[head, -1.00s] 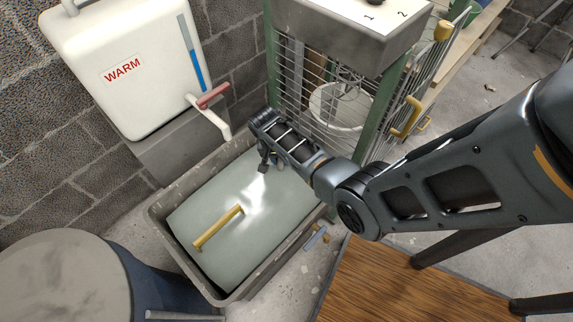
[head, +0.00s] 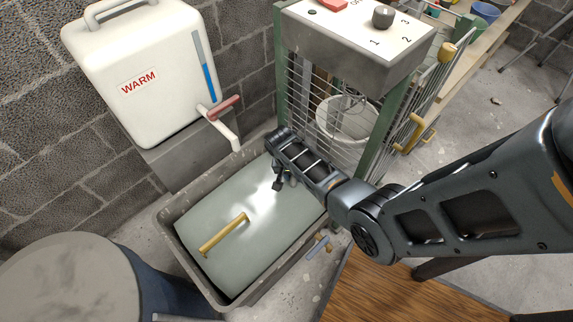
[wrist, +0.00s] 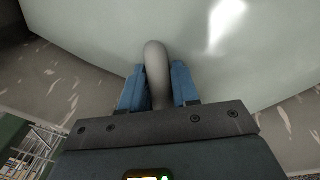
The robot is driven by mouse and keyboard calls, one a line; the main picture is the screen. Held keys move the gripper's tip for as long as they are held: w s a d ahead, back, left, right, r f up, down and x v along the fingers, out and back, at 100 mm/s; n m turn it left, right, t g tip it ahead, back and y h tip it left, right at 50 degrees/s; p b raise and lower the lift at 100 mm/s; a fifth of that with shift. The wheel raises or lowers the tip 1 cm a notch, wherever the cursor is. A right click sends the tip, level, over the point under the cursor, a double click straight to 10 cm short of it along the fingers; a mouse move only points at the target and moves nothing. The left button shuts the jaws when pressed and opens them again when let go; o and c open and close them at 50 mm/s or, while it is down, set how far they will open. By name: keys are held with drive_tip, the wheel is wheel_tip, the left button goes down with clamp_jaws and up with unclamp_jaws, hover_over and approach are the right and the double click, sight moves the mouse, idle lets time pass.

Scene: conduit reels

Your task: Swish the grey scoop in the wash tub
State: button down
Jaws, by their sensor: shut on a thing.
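The wash tub (head: 167,232) is a grey, scuffed rectangular basin on the floor. My gripper (head: 287,180) points down over the tub's far right part. In the wrist view my gripper (wrist: 158,76) has its blue fingers shut on a rounded grey handle (wrist: 156,58), seemingly the grey scoop's. The rest of the scoop is hidden, and how deep it sits cannot be told.
A yellow bar handle (head: 223,234) stands in the tub's middle. A white tank marked WARM (head: 145,85) has its red-handled spout (head: 224,118) above the back rim. A caged mixer (head: 345,50) stands behind, a barrel (head: 65,280) front left, a wooden surface (head: 385,290) right.

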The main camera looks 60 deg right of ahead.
drive_tip(key=shift+w+f+b, duration=0.1)
drive_tip(key=shift+w+b, duration=0.05)
drive_tip(key=shift+b, duration=0.15)
drive_tip(key=w+d+b, duration=0.2)
drive_tip(key=w+b, duration=0.2)
drive_tip(key=w, duration=0.2)
drive_tip(key=s+p, duration=0.1)
drive_tip(key=s+a+p, duration=0.1)
drive_tip(key=s+p, duration=0.2)
drive_tip(key=s, duration=0.1)
drive_tip(key=shift+s+a+r+p, duration=0.1)
drive_tip(key=shift+a+r+p, duration=0.2)
drive_tip(key=shift+a, duration=0.1)
drive_tip(key=shift+s+a+f, duration=0.15)
drive_tip(key=shift+s+f, duration=0.05)
drive_tip(key=shift+s, duration=0.45)
drive_tip(key=w+b, duration=0.1)
drive_tip(key=w+d, duration=0.1)
drive_tip(key=w, duration=0.1)
drive_tip(key=shift+w+b, duration=0.3)
drive_tip(key=shift+b, duration=0.1)
